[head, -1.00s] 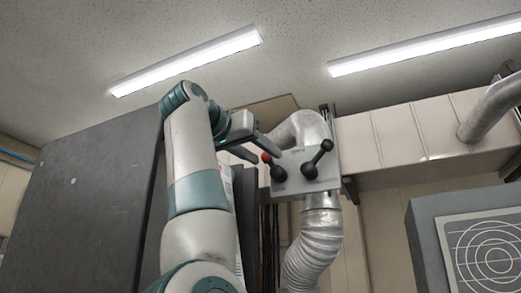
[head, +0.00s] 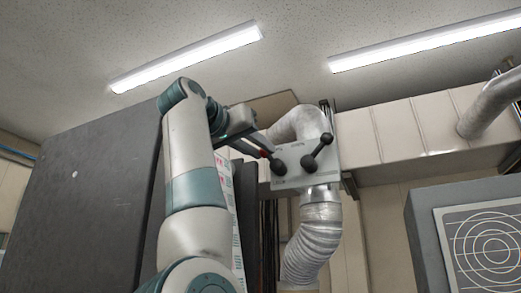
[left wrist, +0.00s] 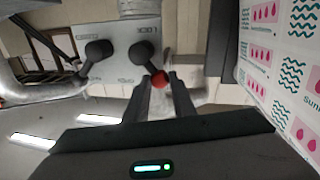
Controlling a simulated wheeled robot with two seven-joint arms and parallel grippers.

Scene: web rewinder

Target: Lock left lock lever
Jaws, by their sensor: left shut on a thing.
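The grey plate (head: 303,166) carries two black lock levers on round hubs. The left lock lever (head: 279,166) has a red knob (head: 264,154) and points up and to the left from its hub. My left gripper (head: 262,150) reaches in from the left and is shut on this red knob. In the left wrist view, the red knob (left wrist: 160,79) sits between my two fingers, partly hidden by them, and the plate (left wrist: 120,40) appears upside down. The right lock lever (head: 316,154) has a black knob and points up and to the right. My right gripper is not in view.
A silver corrugated duct (head: 314,240) runs behind and below the plate. A large dark panel (head: 85,215) stands at the left. A grey cabinet with a circle pattern (head: 425,230) is at the lower right. A printed sheet with pink drops (left wrist: 285,70) is close beside my left gripper.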

